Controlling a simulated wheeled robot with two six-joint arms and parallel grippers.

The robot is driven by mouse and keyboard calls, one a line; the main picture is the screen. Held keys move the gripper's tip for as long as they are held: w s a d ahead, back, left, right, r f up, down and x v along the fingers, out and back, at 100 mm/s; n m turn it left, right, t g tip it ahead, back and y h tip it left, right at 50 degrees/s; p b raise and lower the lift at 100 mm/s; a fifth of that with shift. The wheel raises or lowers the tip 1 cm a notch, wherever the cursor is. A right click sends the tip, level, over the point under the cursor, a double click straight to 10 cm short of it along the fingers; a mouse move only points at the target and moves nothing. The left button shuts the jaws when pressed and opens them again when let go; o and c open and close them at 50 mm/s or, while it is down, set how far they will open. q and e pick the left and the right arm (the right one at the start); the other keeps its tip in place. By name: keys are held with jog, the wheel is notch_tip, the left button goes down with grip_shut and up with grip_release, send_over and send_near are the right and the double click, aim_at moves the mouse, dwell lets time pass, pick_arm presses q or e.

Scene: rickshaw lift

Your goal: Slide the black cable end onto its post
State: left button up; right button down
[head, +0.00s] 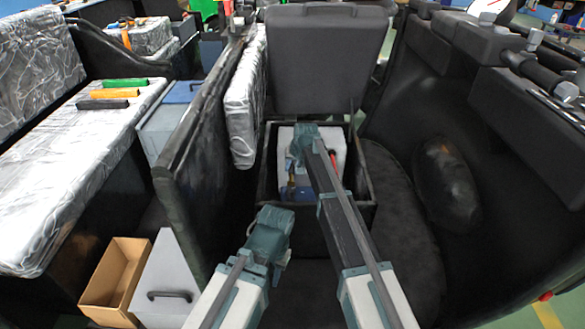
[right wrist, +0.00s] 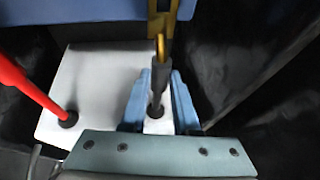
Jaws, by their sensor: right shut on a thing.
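The battery (head: 338,150) is a pale block with blue on its near side, in an open black box under the raised seat. Its pale top (right wrist: 95,85) fills the left middle of the right wrist view. My right gripper (right wrist: 158,95) is shut on the black cable end (right wrist: 158,80), above the battery's top near its right edge. A small brass-yellow piece (right wrist: 160,45) shows at the cable end's far tip. The post is not clearly visible, and I cannot tell whether the cable end touches it. My left gripper (head: 272,225) is outside the box at its near left; its fingers are unclear.
A red cable (right wrist: 30,88) meets the battery top at a dark boot, left of my right gripper. The box walls (head: 368,185) stand close around the battery. The raised seat (head: 325,60) is behind. A dark panel (head: 190,160) stands to the left.

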aim_at(292, 175)
jog(key=shift+s, duration=0.1)
jog(key=s, duration=0.4)
jog(key=shift+s, duration=0.3)
jog(key=c, duration=0.7)
grip_release()
jog(key=shift+o, duration=0.2)
jog(key=shift+w, duration=0.1)
jog(key=shift+r, duration=0.1)
jog(key=p+v, duration=1.2)
jog(key=v, duration=0.1)
jog(key=shift+r, duration=0.3)
